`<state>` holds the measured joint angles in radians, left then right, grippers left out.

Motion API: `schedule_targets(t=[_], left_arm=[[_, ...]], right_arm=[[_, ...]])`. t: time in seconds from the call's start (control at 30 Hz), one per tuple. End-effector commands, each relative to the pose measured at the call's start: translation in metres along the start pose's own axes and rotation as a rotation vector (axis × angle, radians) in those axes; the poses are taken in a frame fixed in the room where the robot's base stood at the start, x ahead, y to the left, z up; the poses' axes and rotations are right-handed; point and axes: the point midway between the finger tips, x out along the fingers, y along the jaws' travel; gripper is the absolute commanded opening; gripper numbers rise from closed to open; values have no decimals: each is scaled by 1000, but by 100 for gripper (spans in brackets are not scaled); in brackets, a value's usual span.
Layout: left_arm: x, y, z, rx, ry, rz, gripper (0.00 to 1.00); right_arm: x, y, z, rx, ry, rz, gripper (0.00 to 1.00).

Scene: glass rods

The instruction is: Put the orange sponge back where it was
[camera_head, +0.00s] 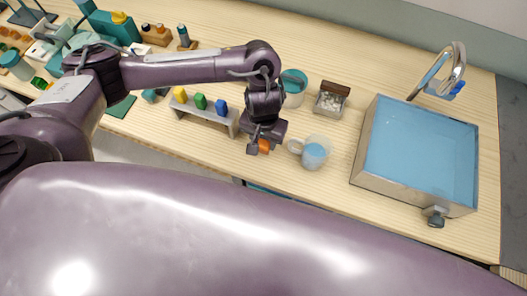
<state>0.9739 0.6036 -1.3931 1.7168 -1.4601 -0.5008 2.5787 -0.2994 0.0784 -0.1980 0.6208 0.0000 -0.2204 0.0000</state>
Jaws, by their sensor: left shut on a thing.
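The orange sponge (264,146) is a small orange block at the tip of my left gripper (258,147). My left gripper is shut on it, above or near the front part of the wooden table, just left of a clear mug with blue contents. Part of the sponge is hidden by the fingers. I cannot tell whether the sponge touches the table. My right gripper is not in view.
The clear mug (314,155) stands close to the right of the sponge. A teal-rimmed container (294,84) and a small box of white pieces (331,101) stand behind. A water-filled sink (362,146) is at right. A grey rack (205,113) with coloured blocks is at left.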

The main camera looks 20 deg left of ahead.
Motion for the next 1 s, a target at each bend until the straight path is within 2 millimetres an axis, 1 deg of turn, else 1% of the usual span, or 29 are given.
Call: schedule_targets(t=[0.03, 0.1, 0.27, 0.37, 0.53, 0.6, 0.8, 0.93, 0.97, 1.0], left_arm=[[17, 0, 1, -3, -4, 2, 19], [27, 1, 0, -1, -2, 2, 19], [36, 1, 0, 1, 1, 1, 19], [45, 0, 0, 0, -1, 1, 19], [72, 0, 0, -1, -1, 1, 19], [74, 0, 0, -1, 0, 1, 19], [72, 0, -1, 0, 1, 0, 19], [75, 0, -1, 0, 1, 0, 19], [75, 0, -1, 1, 1, 0, 41], [75, 0, -1, 1, 1, 0, 47]], right_arm=[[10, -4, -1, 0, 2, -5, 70], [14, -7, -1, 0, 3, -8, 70], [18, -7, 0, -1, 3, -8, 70], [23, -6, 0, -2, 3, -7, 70], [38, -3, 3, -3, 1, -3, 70], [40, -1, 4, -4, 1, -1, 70], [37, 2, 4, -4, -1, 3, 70], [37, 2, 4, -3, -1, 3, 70], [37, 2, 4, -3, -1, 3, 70], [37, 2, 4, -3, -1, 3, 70]])
